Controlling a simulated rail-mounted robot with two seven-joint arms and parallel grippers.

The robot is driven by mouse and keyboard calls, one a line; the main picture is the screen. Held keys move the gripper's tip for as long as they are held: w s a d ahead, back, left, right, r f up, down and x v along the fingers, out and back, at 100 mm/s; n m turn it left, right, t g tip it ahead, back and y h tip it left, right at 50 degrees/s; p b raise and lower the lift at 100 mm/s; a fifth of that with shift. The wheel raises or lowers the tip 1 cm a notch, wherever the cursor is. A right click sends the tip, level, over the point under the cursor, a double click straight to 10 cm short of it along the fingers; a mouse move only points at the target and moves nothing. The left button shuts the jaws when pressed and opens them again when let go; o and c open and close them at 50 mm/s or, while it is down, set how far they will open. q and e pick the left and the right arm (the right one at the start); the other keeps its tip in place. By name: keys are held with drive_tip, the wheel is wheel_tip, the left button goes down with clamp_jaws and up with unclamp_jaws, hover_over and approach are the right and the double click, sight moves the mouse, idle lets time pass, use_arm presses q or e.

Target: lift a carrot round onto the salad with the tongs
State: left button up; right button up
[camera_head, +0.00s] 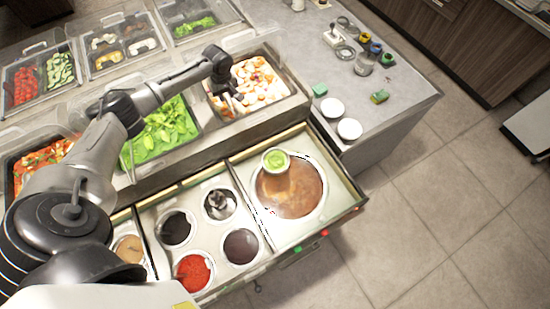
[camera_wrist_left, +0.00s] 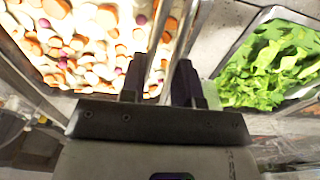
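My left gripper (camera_head: 232,98) is over the left part of a bin of chopped vegetables (camera_head: 262,82), where orange carrot rounds show among white and purple pieces. In the left wrist view the two dark fingers (camera_wrist_left: 160,82) stand either side of the metal tongs (camera_wrist_left: 158,45), whose arms reach out over the bin's edge; the tips are out of frame. I cannot see a carrot round in the tongs. The green leaf salad (camera_head: 165,130) is in the bin to the left in the head view; it also shows at the right in the wrist view (camera_wrist_left: 265,70). My right gripper is not in view.
In front is a sauce counter with several round wells and a large brown well (camera_head: 300,195), with a small green cup (camera_head: 276,160) at its rim. Several topping bins stand behind. White dishes (camera_head: 350,129) sit on the counter at right.

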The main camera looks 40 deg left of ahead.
wheel_tip(320, 180, up, 4)
drive_tip(key=p, duration=0.3)
drive_tip(key=shift+r, duration=0.2)
